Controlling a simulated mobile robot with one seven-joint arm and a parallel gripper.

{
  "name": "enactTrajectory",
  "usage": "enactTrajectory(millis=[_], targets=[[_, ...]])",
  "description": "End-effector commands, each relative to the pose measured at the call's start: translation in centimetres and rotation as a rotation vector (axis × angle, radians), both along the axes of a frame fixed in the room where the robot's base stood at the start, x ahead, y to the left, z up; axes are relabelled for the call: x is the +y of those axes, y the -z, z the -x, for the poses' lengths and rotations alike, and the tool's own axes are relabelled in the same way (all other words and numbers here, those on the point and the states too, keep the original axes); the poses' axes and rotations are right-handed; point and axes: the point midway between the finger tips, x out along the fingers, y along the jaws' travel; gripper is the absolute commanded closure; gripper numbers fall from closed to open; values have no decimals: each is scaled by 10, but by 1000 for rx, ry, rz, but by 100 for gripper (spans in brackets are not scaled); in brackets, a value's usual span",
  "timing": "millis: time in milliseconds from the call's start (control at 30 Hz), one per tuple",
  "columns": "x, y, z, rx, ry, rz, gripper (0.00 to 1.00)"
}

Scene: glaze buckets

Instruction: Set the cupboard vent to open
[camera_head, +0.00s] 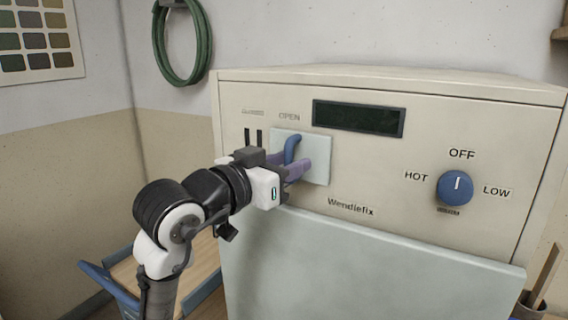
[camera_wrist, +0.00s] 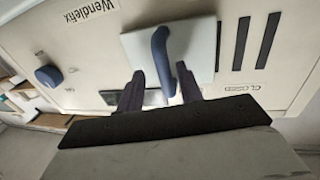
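The cupboard vent is a pale sliding plate (camera_head: 318,146) with a blue upright handle (camera_head: 291,148) on the cream panel of the cupboard. The plate sits below and to the right of the word OPEN. Two dark slots (camera_head: 253,137) show uncovered to its left, under a small blurred label. My gripper (camera_head: 298,168) is at the handle with its purple fingers close to the plate. In the wrist view the blue handle (camera_wrist: 161,62) stands between the two fingers, with gaps on both sides. The plate (camera_wrist: 201,48) and the dark slots (camera_wrist: 257,42) also show there.
A blue dial (camera_head: 455,188) marked OFF, HOT and LOW is at the panel's right. A dark display (camera_head: 359,118) is above the plate. A pale lower door (camera_head: 360,270) juts out below. A green hose (camera_head: 183,60) hangs on the wall. A blue-edged trolley (camera_head: 203,290) stands at lower left.

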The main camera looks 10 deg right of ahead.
Motion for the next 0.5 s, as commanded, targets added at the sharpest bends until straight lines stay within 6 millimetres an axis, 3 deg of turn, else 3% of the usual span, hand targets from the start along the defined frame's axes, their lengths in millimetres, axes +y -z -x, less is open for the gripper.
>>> enactTrajectory(millis=[267,500], targets=[[7,0,4,-1,-4,1,64],[41,3,36,-3,-6,2,64]])
